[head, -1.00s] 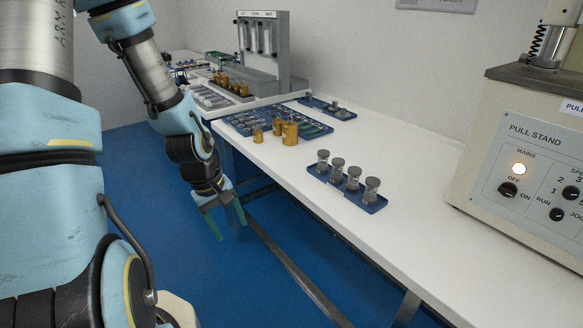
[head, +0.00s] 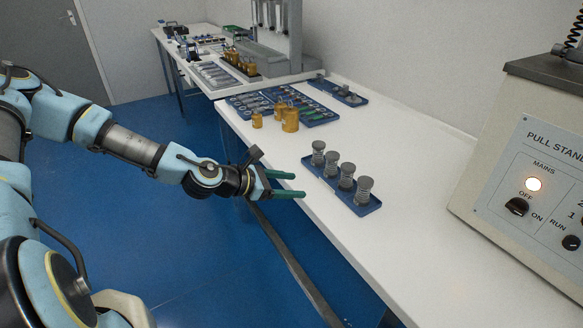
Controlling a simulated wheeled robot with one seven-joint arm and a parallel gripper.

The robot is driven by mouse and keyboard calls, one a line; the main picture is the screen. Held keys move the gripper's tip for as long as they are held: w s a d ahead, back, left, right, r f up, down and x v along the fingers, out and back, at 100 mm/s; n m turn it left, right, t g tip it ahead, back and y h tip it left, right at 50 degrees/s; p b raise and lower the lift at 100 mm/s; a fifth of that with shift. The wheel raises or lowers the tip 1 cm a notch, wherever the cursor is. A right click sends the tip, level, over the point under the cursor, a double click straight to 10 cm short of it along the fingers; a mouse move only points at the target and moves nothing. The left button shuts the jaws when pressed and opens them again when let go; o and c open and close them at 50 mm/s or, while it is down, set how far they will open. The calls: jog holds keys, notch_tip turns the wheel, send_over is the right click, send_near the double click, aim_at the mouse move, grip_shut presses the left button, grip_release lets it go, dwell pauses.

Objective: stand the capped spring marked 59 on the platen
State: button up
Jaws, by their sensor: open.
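Several grey capped springs stand upright in a row on a small blue tray (head: 312,161) near the table's front edge. The nearest capped spring (head: 363,189) is at the tray's right end, and the farthest capped spring (head: 318,152) is at its left end. No number can be read on any of them, so I cannot tell which is marked 59. My gripper (head: 299,184), with green fingers, is open and empty. It points right, at the table's front edge, left of the tray and apart from the springs. I cannot make out a platen.
A pull stand (head: 530,180) with a lit mains lamp stands at the right. Brass weights (head: 290,120) and blue trays with small parts (head: 310,114) lie farther back, before a grey testing rack (head: 275,30). The white table (head: 420,180) is clear between tray and pull stand.

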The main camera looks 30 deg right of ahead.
aim_at(331, 155)
jog(key=d+r+n+h, duration=0.1)
jog(key=d+r+n, duration=0.1)
jog(key=d+r, duration=0.1)
jog(key=shift+w+n+t+h, duration=0.3)
jog(key=shift+w+n+h, duration=0.05)
jog(key=shift+n+h, duration=0.05)
jog(key=shift+b+x, duration=1.4)
jog(key=shift+x, duration=4)
jog(key=shift+f, duration=0.15)
jog(key=shift+c, duration=0.4)
grip_shut()
jog(key=shift+f, duration=0.1)
jog(key=shift+r+p, duration=2.5)
jog(key=shift+r, duration=1.15)
